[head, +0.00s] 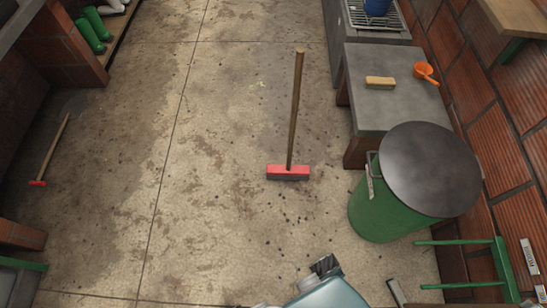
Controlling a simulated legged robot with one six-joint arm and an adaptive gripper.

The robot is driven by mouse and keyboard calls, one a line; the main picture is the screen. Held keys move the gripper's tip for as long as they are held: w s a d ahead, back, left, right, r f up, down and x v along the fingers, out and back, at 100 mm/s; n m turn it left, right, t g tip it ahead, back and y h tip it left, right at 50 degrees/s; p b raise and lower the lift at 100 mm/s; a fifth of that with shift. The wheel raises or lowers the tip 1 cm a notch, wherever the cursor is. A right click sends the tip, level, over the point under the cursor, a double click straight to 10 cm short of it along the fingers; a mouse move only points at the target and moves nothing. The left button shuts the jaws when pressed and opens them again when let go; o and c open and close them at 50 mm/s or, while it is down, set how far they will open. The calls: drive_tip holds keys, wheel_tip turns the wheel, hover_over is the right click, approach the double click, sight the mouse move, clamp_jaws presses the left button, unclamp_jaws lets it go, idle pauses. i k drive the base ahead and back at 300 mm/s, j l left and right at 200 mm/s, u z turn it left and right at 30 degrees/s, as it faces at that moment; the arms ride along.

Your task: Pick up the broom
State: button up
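A broom (294,115) with a long wooden handle and a wide red head (288,172) is in the middle of the floor in the head view. Its dark bristles touch the floor, and the handle appears to stand upright, with its top toward the upper edge of the view. Nothing is seen touching the broom. A teal and dark part of my own body shows at the bottom edge, below the broom. I cannot make out my gripper's fingers in this view.
A green barrel (385,212) with a dark lid stands right of the broom. A grey counter (390,110) bears a yellow block (380,83) and an orange scoop (425,72). A smaller red-ended tool (53,150) is at left. Floor around the broom is clear.

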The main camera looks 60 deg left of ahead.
sight(289, 172)
drive_tip(key=k+j+u, duration=0.1)
drive_tip(key=j+u, duration=0.15)
drive_tip(key=u, duration=0.2)
drive_tip(key=i+u, duration=0.15)
drive_tip(key=u, duration=0.25)
drive_tip(key=i+u, duration=0.1)
drive_tip(key=u, duration=0.35)
drive_tip(key=i+u, duration=0.15)
drive_tip(key=u, duration=0.25)
drive_tip(key=k+l+u, duration=0.2)
drive_tip(key=l+u, duration=0.2)
drive_tip(key=k+l+u, duration=0.2)
drive_tip(key=u, duration=0.15)
drive_tip(key=i+j+z, duration=0.1)
drive_tip(key=i+j, duration=0.3)
drive_tip(key=j, duration=0.2)
drive_tip(key=i+z, duration=0.15)
drive_tip(key=i, duration=0.4)
drive_tip(key=i+j+z, duration=0.15)
drive_tip(key=i, duration=0.4)
